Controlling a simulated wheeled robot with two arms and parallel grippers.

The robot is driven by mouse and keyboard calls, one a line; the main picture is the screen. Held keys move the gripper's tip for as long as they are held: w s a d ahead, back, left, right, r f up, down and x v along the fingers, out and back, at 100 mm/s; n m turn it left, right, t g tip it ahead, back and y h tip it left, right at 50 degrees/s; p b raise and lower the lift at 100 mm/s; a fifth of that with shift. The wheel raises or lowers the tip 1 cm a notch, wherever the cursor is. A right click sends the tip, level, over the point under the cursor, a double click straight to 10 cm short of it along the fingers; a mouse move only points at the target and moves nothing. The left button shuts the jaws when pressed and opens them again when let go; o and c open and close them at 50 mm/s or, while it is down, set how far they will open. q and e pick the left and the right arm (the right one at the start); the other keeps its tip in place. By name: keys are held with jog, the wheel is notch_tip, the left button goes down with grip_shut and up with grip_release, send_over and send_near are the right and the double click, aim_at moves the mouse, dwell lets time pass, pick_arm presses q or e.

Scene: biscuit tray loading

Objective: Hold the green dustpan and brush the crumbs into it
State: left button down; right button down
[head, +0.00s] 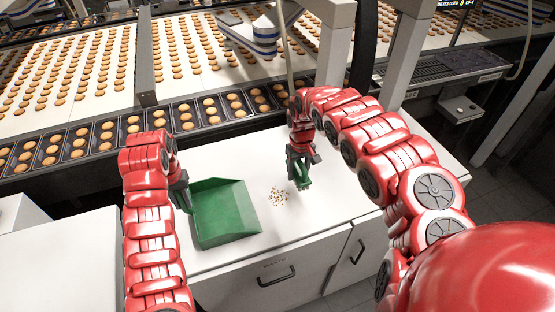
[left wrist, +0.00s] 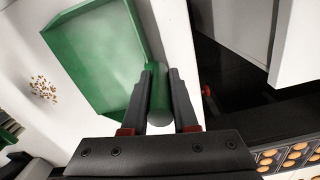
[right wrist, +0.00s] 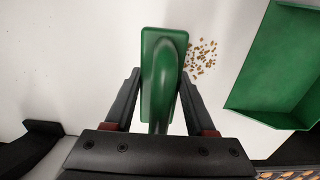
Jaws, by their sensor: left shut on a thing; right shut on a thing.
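The green dustpan (head: 226,212) lies on the white counter, its open side toward the crumbs on its right. My left gripper (head: 183,196) is shut on the dustpan's handle (left wrist: 158,92), and the pan also shows in the left wrist view (left wrist: 98,62). The crumbs (head: 279,197) are a small scattered patch on the counter between the dustpan and the brush, also in the right wrist view (right wrist: 201,56). My right gripper (head: 299,172) is shut on the green brush (right wrist: 162,75), right of the crumbs. The brush's bristles are hidden, so I cannot tell if they touch the counter.
Behind the counter, a row of dark trays (head: 130,129) holds biscuits, with a conveyor (head: 60,85) of biscuits beyond. A grey post (head: 333,60) stands behind my right arm. The white counter (head: 330,190) is clear right of the brush. Its front has drawers.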

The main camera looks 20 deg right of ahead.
aim_at(234, 210)
jog(key=shift+s+d+f, duration=0.1)
jog(key=shift+d+f, duration=0.15)
jog(key=shift+d, duration=0.1)
notch_tip(234, 210, down, 6)
jog(key=shift+s+a, duration=0.1)
jog(key=shift+a, duration=0.05)
jog(key=a, duration=2.3)
jog(key=shift+r, duration=0.2)
jog(key=r, duration=0.3)
jog(key=shift+a+r, duration=0.25)
jog(key=shift+r, duration=1.15)
